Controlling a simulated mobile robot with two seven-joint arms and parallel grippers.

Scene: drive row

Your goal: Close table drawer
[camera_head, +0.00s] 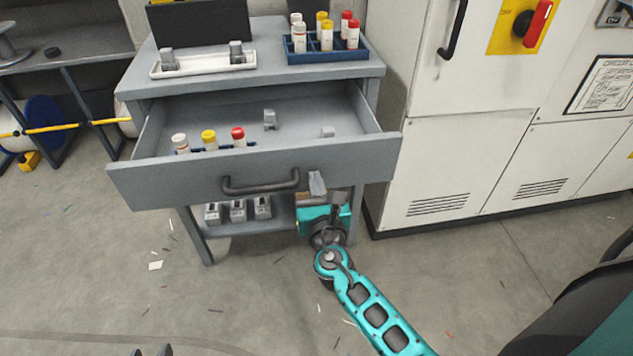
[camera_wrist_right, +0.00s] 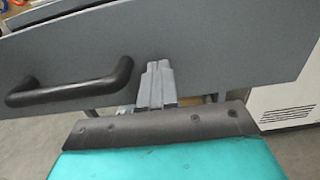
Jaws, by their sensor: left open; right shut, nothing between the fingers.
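The grey table drawer (camera_head: 350,163) stands pulled out of the grey table (camera_head: 271,83). Its front also fills the upper part of the right wrist view (camera_wrist_right: 215,45). Its dark bar handle (camera_head: 262,188) is left of my right gripper (camera_head: 317,183). The right gripper's fingers (camera_wrist_right: 156,84) are shut and empty, upright against or just in front of the drawer front; contact cannot be told. My left gripper (camera_head: 151,351) shows only its dark fingertips at the bottom edge, open and well away from the drawer.
Inside the drawer are capped vials (camera_head: 209,140) and small grey pieces (camera_head: 270,120). The tabletop holds a white tray (camera_head: 205,63) and a blue vial rack (camera_head: 327,50). Grey blocks (camera_head: 238,210) sit on the lower shelf. A white cabinet (camera_head: 450,170) stands at right. Littered floor is open in front.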

